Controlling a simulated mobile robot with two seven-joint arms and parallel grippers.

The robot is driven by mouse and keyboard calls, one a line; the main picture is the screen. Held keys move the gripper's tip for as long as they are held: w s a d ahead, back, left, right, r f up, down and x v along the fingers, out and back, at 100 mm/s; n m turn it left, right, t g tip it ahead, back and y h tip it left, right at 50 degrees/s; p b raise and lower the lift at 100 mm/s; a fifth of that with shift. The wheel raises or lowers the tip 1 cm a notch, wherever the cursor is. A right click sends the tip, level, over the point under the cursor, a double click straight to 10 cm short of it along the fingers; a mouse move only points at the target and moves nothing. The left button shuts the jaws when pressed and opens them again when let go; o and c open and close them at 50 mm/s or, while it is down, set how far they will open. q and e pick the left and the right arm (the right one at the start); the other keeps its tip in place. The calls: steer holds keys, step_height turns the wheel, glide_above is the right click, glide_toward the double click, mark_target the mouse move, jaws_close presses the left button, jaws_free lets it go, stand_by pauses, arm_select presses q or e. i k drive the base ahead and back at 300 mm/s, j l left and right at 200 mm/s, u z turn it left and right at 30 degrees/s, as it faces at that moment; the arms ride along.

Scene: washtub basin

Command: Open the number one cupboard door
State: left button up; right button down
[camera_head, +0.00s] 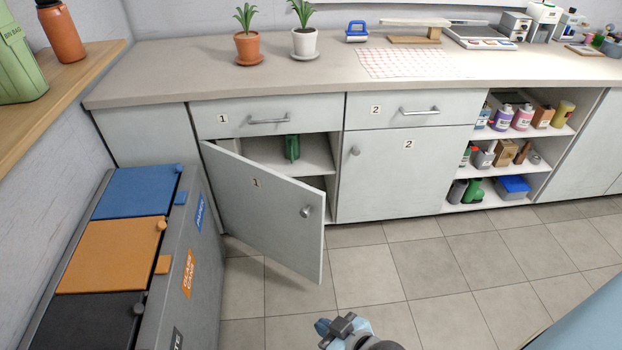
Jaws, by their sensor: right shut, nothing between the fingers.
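The number one cupboard door (268,208) is hinged at its left side and stands well ajar, swung out over the floor. Its round knob (306,211) is near the free edge. Behind it, the cupboard's shelf (310,155) shows, with a green object (292,147) on it; the lower inside is mostly hidden by the door. My right gripper (332,328) is at the bottom of the view, below and in front of the door, apart from the knob. It is shut and empty. My left gripper is not in view.
Recycling bins (128,245) stand left of the open door. The number two cupboard door (400,175) is closed on the right, beside open shelves (525,130) with bottles. The tiled floor (440,265) is clear in front. Potted plants stand on the counter (200,62).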

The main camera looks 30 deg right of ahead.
mark_target(278, 215)
steer(key=i+l+z, duration=0.1)
steer(key=i+l, duration=0.4)
steer(key=i, duration=0.15)
steer(key=i+l+z, duration=0.1)
steer(key=i+l, duration=0.4)
steer(key=i, duration=0.15)
